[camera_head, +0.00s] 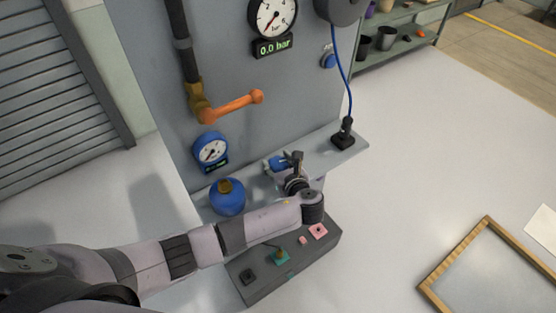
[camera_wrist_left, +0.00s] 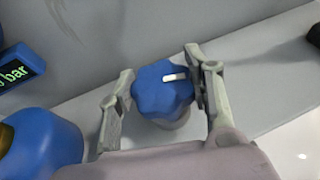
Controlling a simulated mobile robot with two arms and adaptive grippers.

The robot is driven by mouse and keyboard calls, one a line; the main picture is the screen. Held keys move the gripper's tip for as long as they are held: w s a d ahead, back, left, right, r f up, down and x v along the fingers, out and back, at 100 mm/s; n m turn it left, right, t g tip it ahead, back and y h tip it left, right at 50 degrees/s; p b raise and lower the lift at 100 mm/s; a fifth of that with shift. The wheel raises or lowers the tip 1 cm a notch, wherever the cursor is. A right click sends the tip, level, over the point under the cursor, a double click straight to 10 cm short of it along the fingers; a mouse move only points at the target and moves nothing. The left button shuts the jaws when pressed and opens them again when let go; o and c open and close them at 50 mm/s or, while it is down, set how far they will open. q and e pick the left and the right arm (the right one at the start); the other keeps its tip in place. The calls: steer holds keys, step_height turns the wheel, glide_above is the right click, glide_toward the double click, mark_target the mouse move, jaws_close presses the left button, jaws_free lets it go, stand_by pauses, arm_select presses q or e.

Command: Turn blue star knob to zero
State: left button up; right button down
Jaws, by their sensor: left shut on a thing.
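The blue star knob (camera_wrist_left: 163,89) shows in the left wrist view, with a white pointer mark on its face that points to the right of that picture. My left gripper (camera_wrist_left: 163,92) has one finger on each side of the knob and is shut on it. My right gripper is not in view.
A blue gauge (camera_head: 210,149) and a blue rounded vessel (camera_head: 227,197) are left of the knob. An orange lever (camera_head: 234,106) and a large gauge (camera_head: 272,16) with a 0.0 bar display are above. A grey control box (camera_head: 247,291) lies below my arm. A wooden frame (camera_head: 452,257) is at right.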

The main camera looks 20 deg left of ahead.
arm_select(q)
steer(key=shift+n+g+y, duration=1)
steer(key=shift+n+y, duration=0.2)
steer(key=shift+n, duration=0.1)
steer(key=o, duration=1.2)
steer(key=shift+g, duration=0.3)
steer(key=v, duration=1.2)
steer(key=shift+f, duration=0.1)
steer(key=shift+s+f, duration=0.1)
